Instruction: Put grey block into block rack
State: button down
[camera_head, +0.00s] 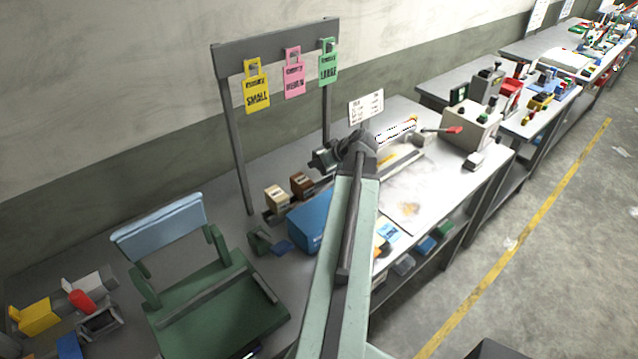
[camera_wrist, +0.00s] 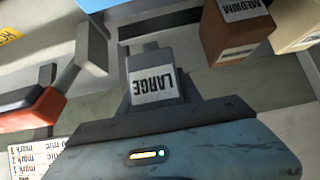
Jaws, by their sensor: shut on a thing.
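The grey block (camera_wrist: 155,78), labelled LARGE, is held in my gripper (camera_wrist: 157,92) in the wrist view. My gripper also shows in the head view (camera_head: 330,158), raised near the back of the bench; the block is hard to make out there. The block rack (camera_head: 270,216) is a low dark strip on the bench, left of my gripper. It holds a cream block (camera_head: 277,198) and a brown block (camera_head: 301,184) side by side. The wrist view shows the brown block (camera_wrist: 232,35), labelled MEDIUM, close to the grey block but apart from it. Part of the rack is hidden by my arm.
A blue box (camera_head: 309,222) stands in front of the rack. A dark frame (camera_head: 238,150) with yellow, pink and green tags rises behind it. A green fixture with a blue back (camera_head: 215,300) is at left. A white card (camera_head: 366,107) stands behind my gripper.

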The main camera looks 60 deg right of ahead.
jog(key=shift+f+b, duration=2.35)
jog(key=shift+f, duration=0.5)
jog(key=c, duration=0.8)
grip_release()
jog(key=shift+r, duration=0.1)
